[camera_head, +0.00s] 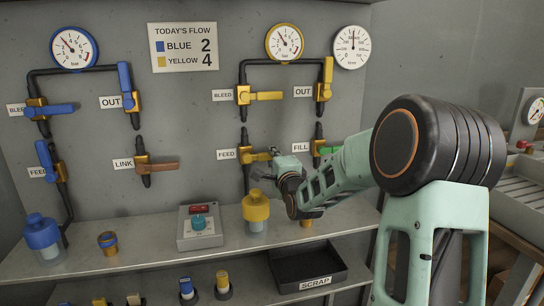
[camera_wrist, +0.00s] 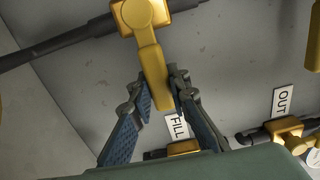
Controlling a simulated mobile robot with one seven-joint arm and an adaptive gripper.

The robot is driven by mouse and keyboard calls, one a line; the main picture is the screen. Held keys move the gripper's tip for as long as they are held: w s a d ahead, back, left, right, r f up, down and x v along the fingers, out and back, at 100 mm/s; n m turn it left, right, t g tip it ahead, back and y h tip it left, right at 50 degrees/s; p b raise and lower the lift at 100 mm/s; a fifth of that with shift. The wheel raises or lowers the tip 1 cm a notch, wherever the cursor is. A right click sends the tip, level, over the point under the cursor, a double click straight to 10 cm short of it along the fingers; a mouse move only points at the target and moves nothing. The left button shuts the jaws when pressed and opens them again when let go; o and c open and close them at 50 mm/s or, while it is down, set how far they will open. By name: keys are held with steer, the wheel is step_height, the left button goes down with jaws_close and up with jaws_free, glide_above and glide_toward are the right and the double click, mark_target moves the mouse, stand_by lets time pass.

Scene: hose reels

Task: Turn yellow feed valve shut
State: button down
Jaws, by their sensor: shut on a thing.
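The yellow feed valve (camera_head: 246,156) is on the wall beside the FEED label, on a dark vertical pipe under the yellow bleed valve. Its handle points right, across the pipe; my gripper hides its far end. In the wrist view the yellow handle (camera_wrist: 155,78) runs down from the valve body (camera_wrist: 137,14) between my fingers. My gripper (camera_wrist: 160,88) is shut on the end of this handle, one finger on each side. In the head view my gripper (camera_head: 267,173) comes in from the right, just above the shelf.
The yellow bleed valve (camera_head: 246,95) and out valve (camera_head: 324,84) sit above; a green-handled fill valve (camera_head: 319,150) is close right, partly behind my arm. A yellow-capped bottle (camera_head: 256,208) stands just below my gripper. A control box (camera_head: 199,228) is left of it.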

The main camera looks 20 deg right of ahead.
steer(key=c, duration=1.8)
jaws_free()
steer(key=shift+s, duration=0.1)
steer(key=s, duration=1.1)
steer(key=shift+s, duration=0.4)
